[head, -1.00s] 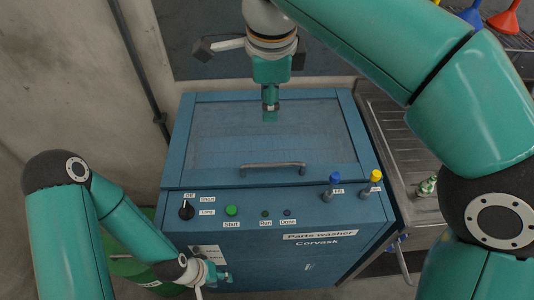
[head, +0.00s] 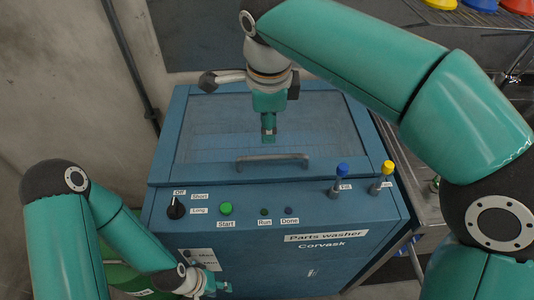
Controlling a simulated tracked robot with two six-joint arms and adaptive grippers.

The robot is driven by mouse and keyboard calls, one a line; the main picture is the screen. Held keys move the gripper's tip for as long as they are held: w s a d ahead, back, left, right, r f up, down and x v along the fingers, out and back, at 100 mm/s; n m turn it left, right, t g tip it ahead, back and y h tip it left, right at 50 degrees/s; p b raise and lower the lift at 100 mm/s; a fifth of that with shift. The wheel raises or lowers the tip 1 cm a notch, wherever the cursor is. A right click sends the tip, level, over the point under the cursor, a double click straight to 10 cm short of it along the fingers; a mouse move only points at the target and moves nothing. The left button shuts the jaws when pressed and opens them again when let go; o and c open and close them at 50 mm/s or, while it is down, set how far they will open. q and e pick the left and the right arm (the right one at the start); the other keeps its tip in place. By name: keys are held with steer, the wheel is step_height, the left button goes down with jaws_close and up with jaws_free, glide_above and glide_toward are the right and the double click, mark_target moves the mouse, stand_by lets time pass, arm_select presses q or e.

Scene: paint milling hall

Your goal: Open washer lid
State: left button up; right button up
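The blue parts washer (head: 300,265) stands in front of me. Its lid (head: 215,130), with a large window, lies shut on top, and a grey bar handle (head: 273,160) runs along the lid's front edge. My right gripper (head: 268,138) hangs pointing down over the lid window, just behind the handle and apart from it as far as I can tell. Its fingers look close together, but their gap is not clear. My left gripper (head: 222,288) is low at the washer's front left, beside a label. Its fingers are too small to judge.
The front panel has a black knob (head: 176,208), a green start button (head: 226,208), and blue (head: 342,170) and yellow (head: 387,167) topped valves. A metal drainboard (head: 415,200) adjoins on the right. A wall pipe (head: 128,60) and a green drum (head: 120,270) are at left.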

mark_target(267, 157)
steer(key=f, duration=0.3)
steer(key=w+f, duration=0.1)
steer(key=f, duration=0.3)
steer(key=w+f, duration=0.1)
steer(key=f, duration=0.3)
steer(key=shift+w+f, duration=0.1)
steer(key=shift+f, duration=0.15)
jaws_close()
